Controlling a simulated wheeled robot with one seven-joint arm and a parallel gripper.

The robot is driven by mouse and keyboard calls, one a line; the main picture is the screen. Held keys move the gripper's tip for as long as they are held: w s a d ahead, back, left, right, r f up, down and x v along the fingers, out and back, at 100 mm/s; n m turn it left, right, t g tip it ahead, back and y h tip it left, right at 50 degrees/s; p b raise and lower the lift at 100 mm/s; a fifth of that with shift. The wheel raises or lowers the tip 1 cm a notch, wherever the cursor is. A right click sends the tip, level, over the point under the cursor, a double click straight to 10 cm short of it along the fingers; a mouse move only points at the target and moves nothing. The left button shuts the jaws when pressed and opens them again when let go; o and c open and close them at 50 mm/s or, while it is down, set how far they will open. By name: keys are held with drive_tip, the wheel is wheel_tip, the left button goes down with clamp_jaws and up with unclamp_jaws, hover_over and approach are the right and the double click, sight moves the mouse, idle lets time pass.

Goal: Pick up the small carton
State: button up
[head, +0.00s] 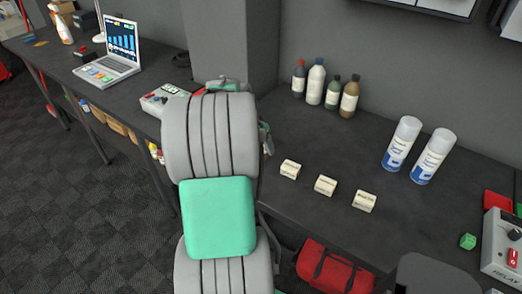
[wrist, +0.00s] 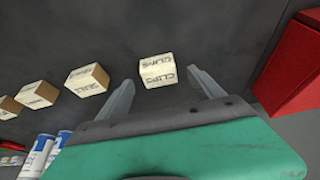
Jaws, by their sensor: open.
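My gripper (wrist: 161,77) is open in the wrist view, with one finger on each side of a small cream carton (wrist: 157,71). Dark lettering on that carton seems to read "CLIPS". The fingers appear apart from it, and I cannot tell how far above the table they are. Similar cartons stand in a row to its left, the nearest one (wrist: 87,79) outside the left finger. The head view shows three cartons on the dark table: a left one (head: 290,169), a middle one (head: 325,186) and a right one (head: 364,201). My arm hides most of the gripper there.
Two white-and-blue spray cans (head: 402,143) stand right of the cartons, and several bottles (head: 316,82) stand behind. A red bag (head: 336,268) lies below the front edge. A red block-like object (wrist: 288,65) is right of the gripper. The table between cartons and bottles is clear.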

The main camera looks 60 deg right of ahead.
sight(261, 148)
drive_tip(key=x, duration=0.3)
drive_tip(key=shift+f, duration=0.25)
clamp_jaws()
drive_tip(key=shift+r, duration=0.1)
idle(0.4)
drive_tip(key=shift+r, duration=0.1)
